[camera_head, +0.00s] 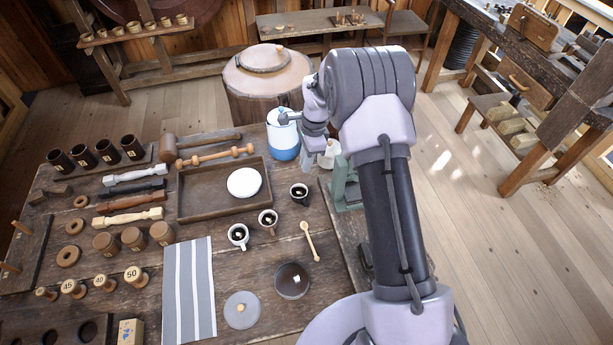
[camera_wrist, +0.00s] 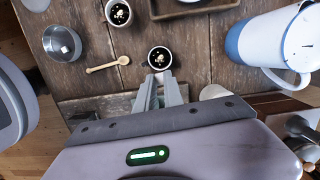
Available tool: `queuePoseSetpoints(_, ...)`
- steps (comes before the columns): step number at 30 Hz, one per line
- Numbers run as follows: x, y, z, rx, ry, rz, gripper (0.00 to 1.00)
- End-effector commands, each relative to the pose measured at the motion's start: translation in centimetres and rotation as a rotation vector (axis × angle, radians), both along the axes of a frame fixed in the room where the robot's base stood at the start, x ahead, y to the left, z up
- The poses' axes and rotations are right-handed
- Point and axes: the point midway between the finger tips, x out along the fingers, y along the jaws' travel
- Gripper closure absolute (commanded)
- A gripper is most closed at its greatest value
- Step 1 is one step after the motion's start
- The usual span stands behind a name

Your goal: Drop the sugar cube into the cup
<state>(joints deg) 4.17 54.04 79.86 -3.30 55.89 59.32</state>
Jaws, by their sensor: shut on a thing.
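My gripper (camera_wrist: 158,82) points down and is shut, with a small pale thing, seemingly the sugar cube (camera_wrist: 158,76), barely showing between the fingertips. A dark cup (camera_wrist: 159,58) stands just beyond the tips in the wrist view, with dark liquid and pale specks inside. In the head view this looks like the rightmost cup (camera_head: 299,194). Two more cups, the middle one (camera_head: 268,221) and the left one (camera_head: 238,236), hold dark liquid with pale specks. A dark round bowl (camera_head: 292,281) has a small pale piece inside. In the head view my wrist hides the fingertips' grip.
A wooden spoon (camera_head: 309,240) lies between the cups and the bowl. A tray (camera_head: 196,212) with a white disc (camera_head: 244,182) is left of the cups. A blue and white jug (camera_head: 283,138) stands behind. A grey lid (camera_head: 241,310) and striped cloth (camera_head: 188,290) lie in front.

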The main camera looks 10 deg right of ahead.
Motion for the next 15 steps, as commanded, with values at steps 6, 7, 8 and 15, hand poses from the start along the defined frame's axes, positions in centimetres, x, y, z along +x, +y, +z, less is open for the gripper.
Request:
queuePoseSetpoints(6, 0.1, 0.0, -1.6, -0.001, 0.000, -0.001, 1.00)
queuePoseSetpoints(7, 0.1, 0.1, -2.0, -0.001, 0.000, -0.001, 1.00)
queuePoseSetpoints(8, 0.1, 0.1, -2.5, -0.001, 0.000, -0.001, 1.00)
queuePoseSetpoints(15, 0.1, 0.0, -5.9, -0.001, 0.000, -0.001, 1.00)
